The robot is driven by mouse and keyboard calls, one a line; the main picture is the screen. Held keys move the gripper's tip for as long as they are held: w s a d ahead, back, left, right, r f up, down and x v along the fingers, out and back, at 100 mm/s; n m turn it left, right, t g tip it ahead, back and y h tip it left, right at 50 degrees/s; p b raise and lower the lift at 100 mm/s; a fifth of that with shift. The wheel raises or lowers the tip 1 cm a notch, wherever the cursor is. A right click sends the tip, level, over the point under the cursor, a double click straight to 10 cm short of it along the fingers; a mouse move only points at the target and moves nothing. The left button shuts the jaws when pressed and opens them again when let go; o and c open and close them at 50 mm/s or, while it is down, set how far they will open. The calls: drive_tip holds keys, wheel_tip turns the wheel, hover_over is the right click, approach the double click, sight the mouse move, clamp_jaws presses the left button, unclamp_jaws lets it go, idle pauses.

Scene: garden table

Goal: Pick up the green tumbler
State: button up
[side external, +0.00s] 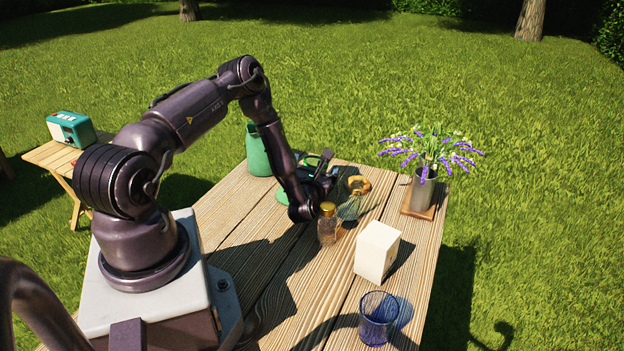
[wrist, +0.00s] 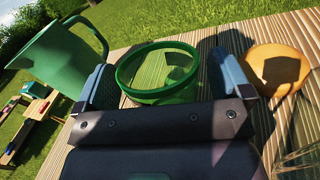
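The green tumbler (wrist: 158,94) is see-through and shows in the wrist view with its round rim facing me. My gripper (wrist: 160,66) is open, with one dark finger on each side of the tumbler. The left finger is close to the tumbler's wall, and a wider gap shows on the right. The tumbler's lower part is hidden behind the gripper body. In the side view my gripper (side external: 320,176) is low over the far part of the table, and it mostly hides the tumbler.
A green pitcher (side external: 258,152) stands behind my arm.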

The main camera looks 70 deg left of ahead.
drive_tip(key=c, duration=1)
drive_tip(key=shift+o, duration=0.2)
drive_tip(key=shift+n+t, duration=0.3)
drive_tip(key=r, duration=0.3)
drive_tip(key=s+a+r, duration=0.1)
drive_tip(key=r, duration=0.1)
drive_tip(key=s+r, duration=0.1)
drive_tip(key=r, duration=0.2)
drive_tip(key=shift+a+r, duration=0.35)
drive_tip(key=shift+s+a+f+t, duration=0.1)
drive_tip(key=shift+s+f+t, duration=0.05)
drive_tip(key=shift+t, duration=0.45)
drive_tip(key=shift+f+m+t+h, duration=0.15)
drive_tip(key=shift+m+t+h, duration=0.35)
drive_tip(key=shift+m+t, duration=0.2)
drive_tip(key=shift+d+m+t+h, duration=0.3)
drive_tip(key=shift+d+t+h, duration=0.05)
drive_tip(key=shift+t+h, duration=0.25)
drive_tip(key=f, duration=0.2)
drive_tip(key=d+f+t+h, duration=0.1)
drive_tip(key=f, duration=0.2)
drive_tip(key=f+t, duration=0.1)
drive_tip(key=f, duration=0.1)
drive_tip(key=shift+w+d+f+m, duration=0.2)
drive_tip(key=shift+w+f+m, duration=0.1)
drive_tip(key=shift+w+f, duration=0.05)
